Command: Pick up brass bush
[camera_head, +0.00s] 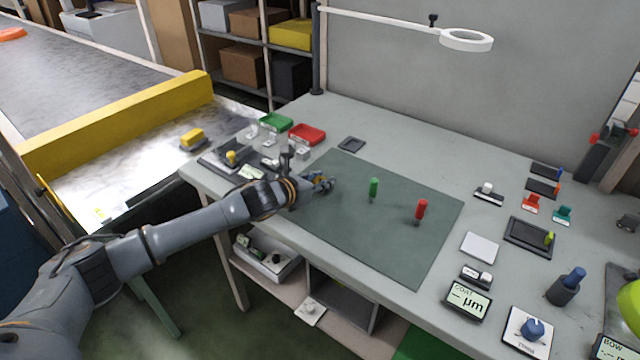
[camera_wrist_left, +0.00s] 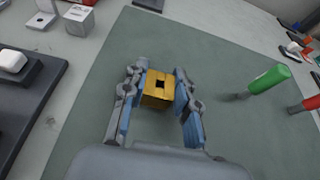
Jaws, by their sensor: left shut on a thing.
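The brass bush (camera_wrist_left: 158,89) is a small golden block with a dark square hole in its top. In the left wrist view it sits between the two fingers of my left gripper (camera_wrist_left: 157,92), which is shut on it. In the head view my left gripper (camera_head: 322,183) is over the left part of the green mat (camera_head: 410,245), and the bush is mostly hidden by the fingers. I cannot tell whether the bush touches the mat. My right gripper is not in view.
A green-handled tool (camera_head: 374,188) and a red-handled tool (camera_head: 421,209) stand on the mat to the right. Green (camera_head: 274,122) and red (camera_head: 307,133) trays lie behind. Small gauges and devices line the table's right side.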

